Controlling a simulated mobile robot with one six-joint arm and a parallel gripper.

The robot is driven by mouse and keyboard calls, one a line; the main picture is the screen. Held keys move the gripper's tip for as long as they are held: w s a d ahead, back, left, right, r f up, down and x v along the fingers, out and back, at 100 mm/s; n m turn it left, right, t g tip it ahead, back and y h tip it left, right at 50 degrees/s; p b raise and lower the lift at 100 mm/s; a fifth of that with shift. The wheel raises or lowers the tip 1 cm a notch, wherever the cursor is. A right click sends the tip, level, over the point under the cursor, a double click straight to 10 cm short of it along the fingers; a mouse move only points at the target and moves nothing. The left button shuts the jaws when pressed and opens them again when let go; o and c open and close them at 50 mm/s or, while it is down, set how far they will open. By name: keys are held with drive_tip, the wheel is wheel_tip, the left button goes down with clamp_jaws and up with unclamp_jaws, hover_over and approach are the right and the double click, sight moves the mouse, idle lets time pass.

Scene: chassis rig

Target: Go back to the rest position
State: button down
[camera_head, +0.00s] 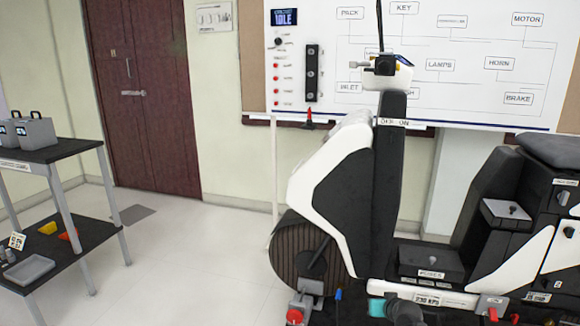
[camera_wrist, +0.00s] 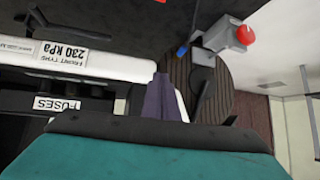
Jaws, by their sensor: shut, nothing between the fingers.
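My gripper shows in the wrist view, its two dark purple fingers (camera_wrist: 160,98) closed together with nothing between them. Its teal body fills the bottom of that view. The fingers point toward the scooter-like rig, near its white strip with the 230 kPa label (camera_wrist: 72,48) and beside the dark striped wheel (camera_wrist: 208,88). I cannot tell whether they touch anything. In the head view a teal and dark grey part of my arm shows at the bottom, in front of the rig (camera_head: 335,160). The fingertips are not clear there.
A red button on a grey box (camera_head: 295,316) stands by the wheel (camera_head: 300,250). The fuses box (camera_head: 430,262) is behind my arm. A two-level shelf (camera_head: 70,150) stands left, a labelled board (camera_head: 450,30) behind. The pale floor between shelf and rig (camera_head: 190,260) is clear.

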drive_tip(key=s+a+f+n+g+p, duration=0.1)
drive_tip(key=s+a+f+g+p, duration=0.3)
drive_tip(key=s, duration=0.3)
drive_tip(key=s+a+f+g+y+p, duration=0.1)
drive_tip(key=s+a+f+p, duration=0.25)
drive_tip(key=s+p, duration=0.25)
drive_tip(key=s+a+f+n+g+p, duration=0.1)
drive_tip(key=s+a+f+g+p, duration=0.2)
drive_tip(key=s+a+p, duration=0.3)
drive_tip(key=s+d+f+m+g+h+p, duration=0.1)
drive_tip(key=s+g+p, duration=0.3)
drive_tip(key=s, duration=2.1)
drive_tip(key=shift+f+g+p, duration=0.25)
drive_tip(key=shift+g+p, duration=0.15)
drive_tip(key=shift+g, duration=1.3)
